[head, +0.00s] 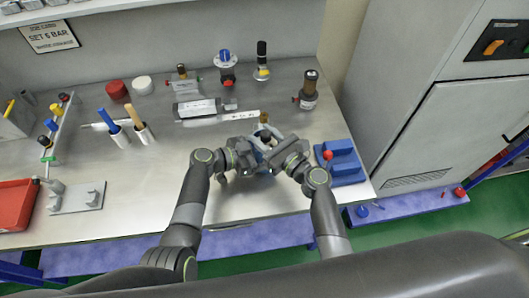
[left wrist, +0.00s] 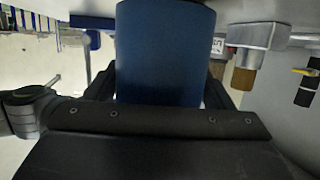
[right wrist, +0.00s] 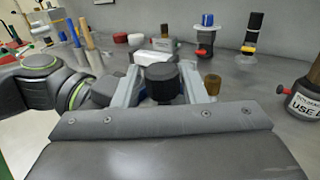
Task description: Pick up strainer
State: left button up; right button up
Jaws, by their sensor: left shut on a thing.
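My left gripper (head: 248,154) is shut on a blue cylinder (left wrist: 165,50), which fills the middle of the left wrist view. My right gripper (head: 280,152) faces it from the right; its light grey fingers stand apart on either side of a black round cap (right wrist: 162,80). I cannot tell whether they touch it. A small brown-bronze cylinder (head: 264,117) stands just behind the grippers and may be the strainer. A similar bronze piece shows in the right wrist view (right wrist: 212,84). In the left wrist view a bronze piece (left wrist: 244,78) is at a silver block (left wrist: 258,38).
A blue fixture (head: 342,163) with a red knob is close to the right gripper. A brown-topped bottle (head: 307,92) and valve units (head: 227,66) stand behind. Two handled tools (head: 140,125) and a red bin (head: 14,205) are at left. The front middle-left bench is clear.

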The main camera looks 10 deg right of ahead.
pick_arm(q)
jog(key=shift+d+r, duration=0.1)
pick_arm(e)
jog(key=shift+s+r, duration=0.1)
jog(key=shift+s, duration=0.05)
jog(key=c, duration=0.3)
grip_shut()
notch_tip(320, 180, up, 18)
pick_arm(q)
jog(key=o, duration=1)
jog(key=shift+c, duration=0.2)
